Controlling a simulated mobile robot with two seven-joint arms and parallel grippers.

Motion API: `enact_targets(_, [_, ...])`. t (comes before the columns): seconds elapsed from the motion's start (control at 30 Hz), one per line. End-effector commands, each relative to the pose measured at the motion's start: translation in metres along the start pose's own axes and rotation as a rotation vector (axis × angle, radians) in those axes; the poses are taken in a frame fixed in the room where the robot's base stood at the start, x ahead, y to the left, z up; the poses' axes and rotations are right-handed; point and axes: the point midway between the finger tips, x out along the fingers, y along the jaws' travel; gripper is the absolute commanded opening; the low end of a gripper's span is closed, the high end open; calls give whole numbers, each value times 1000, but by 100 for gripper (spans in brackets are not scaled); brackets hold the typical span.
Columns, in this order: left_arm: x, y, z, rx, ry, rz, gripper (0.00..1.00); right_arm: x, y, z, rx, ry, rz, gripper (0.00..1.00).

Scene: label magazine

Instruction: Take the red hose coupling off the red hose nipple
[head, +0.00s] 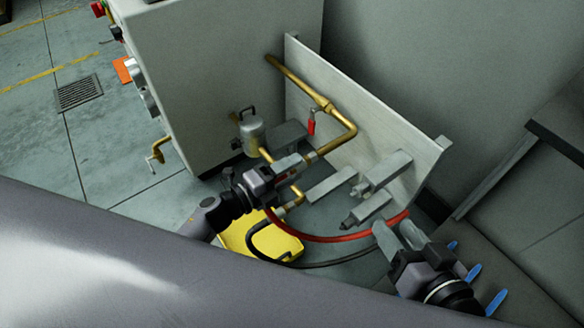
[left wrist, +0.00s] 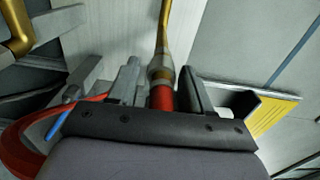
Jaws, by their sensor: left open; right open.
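The red hose coupling (left wrist: 161,98) sits in line below the grey-collared red hose nipple (left wrist: 160,68) at the end of a brass pipe in the left wrist view. My left gripper (left wrist: 160,92) is open, with one finger on each side of the coupling; a gap shows at the right finger. In the head view my left gripper (head: 292,164) is at the pipe end and hides the coupling. The red hose (head: 330,239) curves from beneath it to the right. My right gripper (head: 398,231) is open, its fingertips close to the far stretch of the red hose.
A lower brass pipe (head: 298,196) and a black hose (head: 312,265) are just below my left gripper. A yellow tray (head: 290,248) lies on the floor. A grey upright panel (head: 370,115) with brackets (head: 385,172) stands behind. A red valve handle (head: 311,127) hangs above.

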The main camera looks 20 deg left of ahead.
Motion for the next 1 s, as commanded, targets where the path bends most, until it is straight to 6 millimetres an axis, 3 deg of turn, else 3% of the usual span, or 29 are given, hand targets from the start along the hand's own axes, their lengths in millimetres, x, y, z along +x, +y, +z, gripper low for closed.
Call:
enact_targets(0.03, [8,-9,-4,3,9,-21,50,0,0,0,-1,0,1,49])
enact_targets(0.53, [9,-12,-4,3,9,-23,50,-1,1,-1,-3,-1,1,49])
enact_targets(0.57, [9,-12,-4,3,9,-23,46,-1,0,-1,-3,0,1,49])
enact_targets(0.7, [9,-12,-4,3,9,-23,1,-1,0,-1,-3,0,1,49])
enact_targets(1.0, [6,-12,-4,4,9,-23,0,-2,-1,-4,-7,2,-3,49])
